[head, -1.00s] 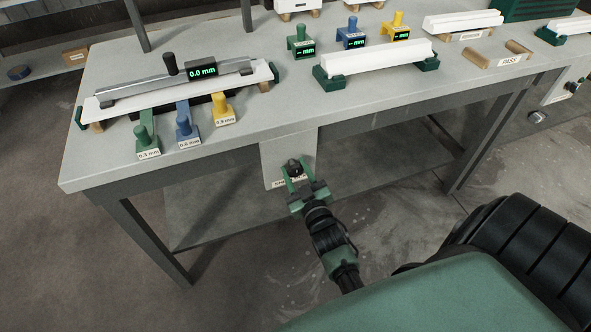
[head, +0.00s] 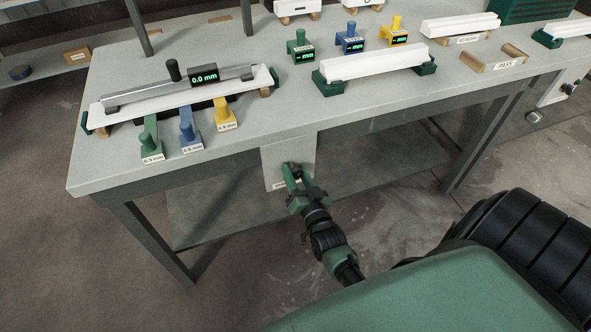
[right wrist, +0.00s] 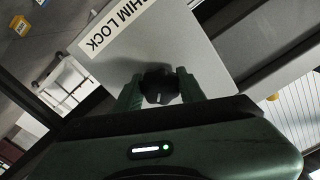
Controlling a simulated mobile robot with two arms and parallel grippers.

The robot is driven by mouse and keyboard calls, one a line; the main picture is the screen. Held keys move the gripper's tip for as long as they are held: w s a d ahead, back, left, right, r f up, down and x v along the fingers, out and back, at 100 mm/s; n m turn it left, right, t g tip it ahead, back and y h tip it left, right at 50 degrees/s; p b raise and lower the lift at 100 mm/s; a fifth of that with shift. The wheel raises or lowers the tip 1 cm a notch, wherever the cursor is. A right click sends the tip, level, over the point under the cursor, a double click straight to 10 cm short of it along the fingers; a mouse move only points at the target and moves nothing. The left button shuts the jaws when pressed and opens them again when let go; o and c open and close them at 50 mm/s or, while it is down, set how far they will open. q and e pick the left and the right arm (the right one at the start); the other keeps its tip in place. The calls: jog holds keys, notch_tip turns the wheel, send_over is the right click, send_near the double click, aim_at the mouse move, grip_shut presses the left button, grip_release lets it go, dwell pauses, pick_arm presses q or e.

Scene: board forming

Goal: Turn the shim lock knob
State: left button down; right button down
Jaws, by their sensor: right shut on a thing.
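The shim lock knob (right wrist: 158,88) is a dark knob on a grey panel (right wrist: 185,45) labelled SHIM LOCK in the right wrist view. In the head view the panel (head: 277,158) hangs below the front edge of the table, and the knob is mostly hidden by my gripper. My right gripper (head: 291,170) is at the panel, its green fingers shut on the knob; in the right wrist view the fingers (right wrist: 158,92) stand on either side of it. My left gripper is not in view.
The table (head: 240,140) carries a gauge reading 0.0 mm (head: 204,77) on a white board (head: 110,108). Green, blue and yellow shim blocks (head: 188,130) stand in front of it. Another white board (head: 375,62) rests on green supports. The table's front edge lies above my right gripper.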

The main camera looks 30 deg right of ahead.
jog(key=m, duration=0.4)
jog(key=shift+m, duration=0.3)
jog(key=shift+a+m, duration=0.1)
jog(key=shift+m, duration=1.8)
jog(key=shift+w+r+m, duration=0.1)
jog(key=shift+m, duration=0.2)
jog(key=c, duration=0.9)
grip_release()
jog(key=shift+o, duration=0.2)
jog(key=shift+w, duration=0.1)
jog(key=v, duration=0.8)
jog(key=shift+b, duration=0.3)
jog(key=shift+w, duration=0.1)
